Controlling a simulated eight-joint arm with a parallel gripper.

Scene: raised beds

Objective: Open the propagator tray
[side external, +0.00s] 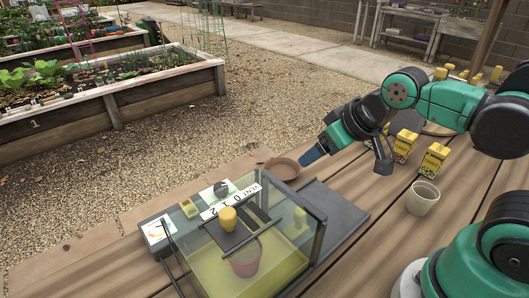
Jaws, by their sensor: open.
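The propagator tray (318,240) is a clear-walled, dark-edged box on the wooden table at lower centre. Its top carries a white strip marked "VENT 0 1 2" (232,200), a yellow knob (228,217) and a dark bar. A reddish pot (245,262) shows through the clear wall, over a yellow-green floor. I cannot tell which part of the tray opens. My gripper (347,162) is open and empty, above and behind the tray to the right, touching nothing that I can see. One finger has a blue tip; the other looks dark.
A brown saucer (282,168) lies behind the tray. A dark flat panel (338,212) lies at its right. Bare table planks lie between the panel and cup.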

